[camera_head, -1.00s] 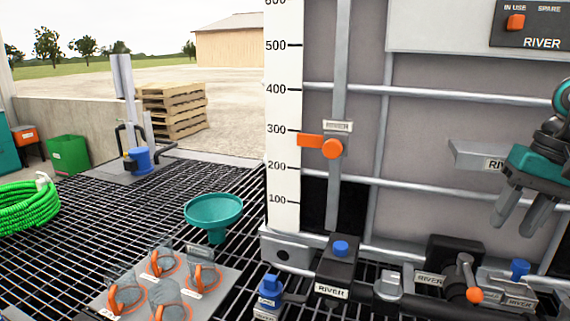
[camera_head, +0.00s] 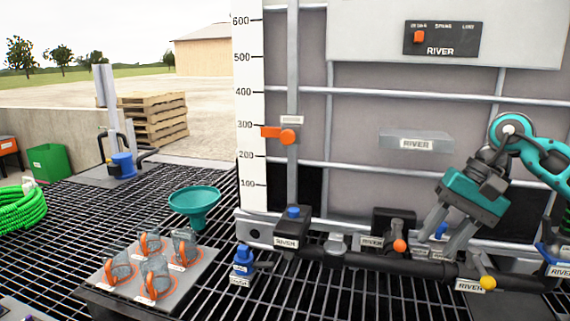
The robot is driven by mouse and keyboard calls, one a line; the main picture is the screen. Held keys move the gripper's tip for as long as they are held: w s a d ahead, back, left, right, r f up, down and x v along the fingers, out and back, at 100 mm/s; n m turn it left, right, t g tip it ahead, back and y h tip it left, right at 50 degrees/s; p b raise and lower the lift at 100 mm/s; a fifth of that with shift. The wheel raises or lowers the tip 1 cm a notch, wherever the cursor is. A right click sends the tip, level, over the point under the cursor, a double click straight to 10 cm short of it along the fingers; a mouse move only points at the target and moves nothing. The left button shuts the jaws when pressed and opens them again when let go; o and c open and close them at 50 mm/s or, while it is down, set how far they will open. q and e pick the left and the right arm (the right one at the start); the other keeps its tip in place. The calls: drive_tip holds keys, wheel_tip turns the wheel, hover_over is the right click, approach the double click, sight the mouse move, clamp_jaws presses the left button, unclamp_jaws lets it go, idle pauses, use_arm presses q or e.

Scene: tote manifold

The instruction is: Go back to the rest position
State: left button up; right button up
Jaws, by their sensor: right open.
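My right gripper (camera_head: 444,236) is in the head view at the right, on a teal and grey arm that comes in from the right edge. Its two grey fingers point down and stand apart, with nothing seen between them. The fingers appear in front of the black pipe and fittings at the foot of the tote (camera_head: 355,195); whether they touch anything I cannot tell. A blue knob (camera_head: 441,230) shows behind the fingers. My left gripper is not in the view.
A black pipe (camera_head: 385,264) with orange-handled (camera_head: 400,245) and yellow-handled (camera_head: 488,283) valves runs along the tote's foot. A teal funnel (camera_head: 194,201), a grey board (camera_head: 190,262) with several orange-ringed cups and a blue fitting (camera_head: 243,260) stand on the grating. Bare grating lies at front centre.

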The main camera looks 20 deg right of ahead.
drive_tip(key=w+a+f+m+t+y, duration=0.1)
drive_tip(key=a+f+m+t+y, duration=0.25)
drive_tip(key=a+m, duration=0.45)
drive_tip(key=w+a+f+m+t+y, duration=0.2)
drive_tip(key=a+m+y, duration=0.3)
drive_tip(key=a+m, duration=0.25)
drive_tip(key=w+a+f+m+t+y, duration=0.1)
drive_tip(key=a+f+m+t+y, duration=0.25)
drive_tip(key=a+m, duration=0.45)
drive_tip(key=s+d+f+m+t+h, duration=0.25)
drive_tip(key=f+m+t+h, duration=0.65)
drive_tip(key=m, duration=1.5)
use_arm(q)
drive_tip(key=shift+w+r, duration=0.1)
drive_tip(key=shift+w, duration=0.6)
use_arm(e)
drive_tip(key=s+f+m+g+h, duration=0.5)
drive_tip(key=s+f+m+g, duration=0.3)
drive_tip(key=s+f+m, duration=0.3)
wheel_tip(320, 180, down, 5)
drive_tip(key=m, duration=0.3)
drive_tip(key=shift+s+d+f+g+h, duration=0.15)
drive_tip(key=shift+g+h, duration=0.15)
drive_tip(key=shift+h, duration=0.1)
